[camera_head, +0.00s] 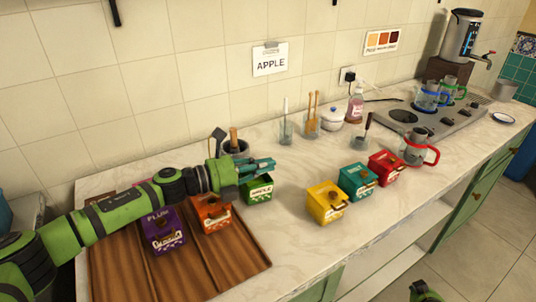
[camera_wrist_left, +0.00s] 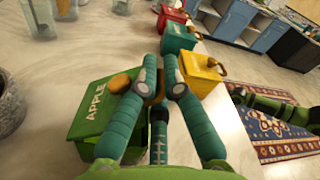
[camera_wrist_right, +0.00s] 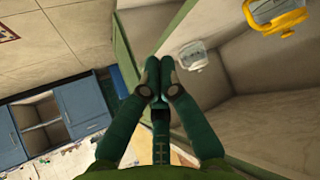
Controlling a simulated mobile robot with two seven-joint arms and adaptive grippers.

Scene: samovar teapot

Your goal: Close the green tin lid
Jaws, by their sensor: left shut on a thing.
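The green tin (camera_head: 258,190) stands on the counter just beyond the right back corner of the wooden tray. Its green lid marked APPLE (camera_wrist_left: 92,112) shows in the left wrist view, with a brown wooden handle (camera_wrist_left: 119,83). My left gripper (camera_head: 262,167) is over the tin, and its fingers (camera_wrist_left: 158,84) are closed together at the brown handle. The fingers hide part of the handle and lid. I cannot tell whether the lid is fully seated. My right gripper (camera_wrist_right: 158,78) is shut and empty, low in front of the counter.
Purple (camera_head: 163,230) and orange (camera_head: 211,213) tins stand on the wooden tray (camera_head: 125,270). Yellow (camera_head: 326,203), teal (camera_head: 357,182) and red (camera_head: 386,168) tins stand to the right. A dark utensil pot (camera_head: 236,149) is close behind my left gripper. The counter before the green tin is clear.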

